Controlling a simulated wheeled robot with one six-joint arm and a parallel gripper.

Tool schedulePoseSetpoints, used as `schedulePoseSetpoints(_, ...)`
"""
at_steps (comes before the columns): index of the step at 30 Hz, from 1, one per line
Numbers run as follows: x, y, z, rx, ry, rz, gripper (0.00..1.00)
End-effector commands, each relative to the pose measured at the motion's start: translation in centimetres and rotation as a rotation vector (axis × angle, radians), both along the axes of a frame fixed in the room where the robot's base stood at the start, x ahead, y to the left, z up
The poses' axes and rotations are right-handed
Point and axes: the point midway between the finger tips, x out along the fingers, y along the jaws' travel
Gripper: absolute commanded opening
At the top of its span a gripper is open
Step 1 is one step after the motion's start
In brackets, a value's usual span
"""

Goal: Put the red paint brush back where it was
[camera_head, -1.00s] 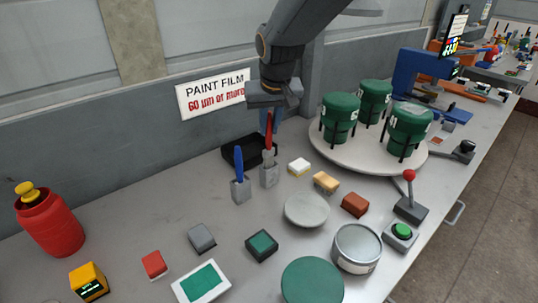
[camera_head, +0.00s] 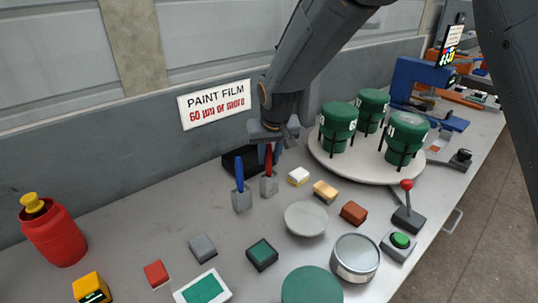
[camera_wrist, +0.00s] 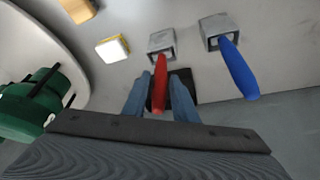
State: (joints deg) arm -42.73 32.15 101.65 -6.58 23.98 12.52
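The red paint brush (camera_head: 268,160) stands upright in a small grey holder (camera_head: 269,187) on the table, its handle pointing up. It also shows in the wrist view (camera_wrist: 159,92), with its lower end inside the holder's square opening. My gripper (camera_head: 272,153) is above the holder, fingers pointing down. A blue brush (camera_head: 239,173) stands in a similar grey holder (camera_head: 241,200) just to the left. The red brush's bristles are hidden.
A black tray (camera_head: 232,162) lies behind the holders, partly hidden. A round white turntable (camera_head: 375,172) with green cans stands to the right. Small blocks, a grey disc (camera_head: 306,218) and a metal tin (camera_head: 355,258) lie in front. The wall is close behind.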

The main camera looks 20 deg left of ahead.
Motion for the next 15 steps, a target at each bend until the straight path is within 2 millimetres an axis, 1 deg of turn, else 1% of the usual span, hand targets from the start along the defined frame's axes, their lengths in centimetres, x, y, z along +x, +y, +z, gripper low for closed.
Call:
schedulePoseSetpoints(10, 0.0, 0.0, 0.1, 0.001, -0.001, 0.000, 0.35)
schedulePoseSetpoints(15, -0.2, -0.1, 1.3, 0.003, -0.003, 0.000, 0.35)
